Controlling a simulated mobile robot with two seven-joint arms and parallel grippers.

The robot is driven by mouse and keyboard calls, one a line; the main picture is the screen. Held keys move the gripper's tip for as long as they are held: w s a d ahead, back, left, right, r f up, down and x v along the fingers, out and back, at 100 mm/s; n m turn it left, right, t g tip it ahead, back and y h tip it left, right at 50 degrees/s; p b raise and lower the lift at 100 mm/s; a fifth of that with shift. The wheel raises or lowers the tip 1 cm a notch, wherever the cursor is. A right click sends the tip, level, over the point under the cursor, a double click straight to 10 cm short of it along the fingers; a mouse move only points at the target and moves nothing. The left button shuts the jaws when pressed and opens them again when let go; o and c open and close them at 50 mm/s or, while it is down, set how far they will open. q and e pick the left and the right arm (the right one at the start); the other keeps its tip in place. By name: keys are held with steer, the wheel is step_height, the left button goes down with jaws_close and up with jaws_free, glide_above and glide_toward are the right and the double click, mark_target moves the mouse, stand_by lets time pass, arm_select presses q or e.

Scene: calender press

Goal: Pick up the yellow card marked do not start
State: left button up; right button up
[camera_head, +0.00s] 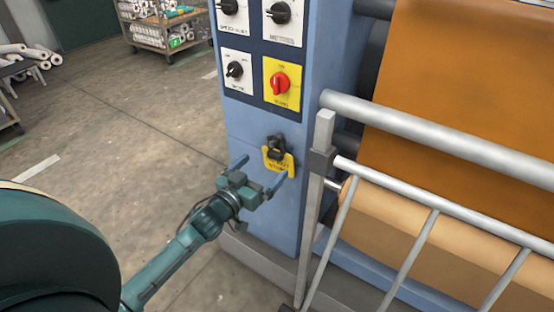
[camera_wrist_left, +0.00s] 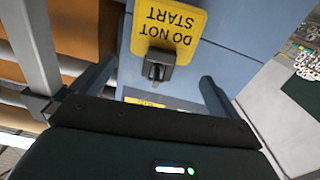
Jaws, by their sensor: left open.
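The yellow card (camera_head: 289,161) hangs on the blue machine column below the control panel, under a dark hook or clip (camera_head: 276,143). In the left wrist view the card (camera_wrist_left: 170,22) appears upside down and reads DO NOT START, with the dark clip (camera_wrist_left: 158,66) beside it. My left gripper (camera_head: 258,173) is open and empty, in front of the column and close to the card. In the wrist view its fingers (camera_wrist_left: 156,72) stand apart on either side of the clip, touching neither clip nor card. My right gripper is out of view.
A panel with several knobs, one red on a yellow plate (camera_head: 282,82), sits above the card. A metal guard rail (camera_head: 435,209) and orange sheet rollers stand right of the column. A loaded cart (camera_head: 165,30) is far back.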

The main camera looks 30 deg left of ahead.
mark_target(273, 155)
arm_select(q)
steer(key=shift+w+d+b, duration=0.15)
steer(key=shift+w+b, duration=0.05)
steer(key=shift+w, duration=1.2)
steer(key=shift+w+d+b, duration=0.15)
steer(key=shift+w, duration=1.2)
steer(key=shift+c, duration=0.2)
steer(key=c, duration=0.7)
steer(key=shift+o, duration=0.2)
steer(key=shift+r, duration=0.2)
steer(key=shift+r, duration=0.3)
steer(key=s+a+p, duration=0.2)
steer(key=s, duration=1.6)
steer(key=shift+a+r, duration=0.3)
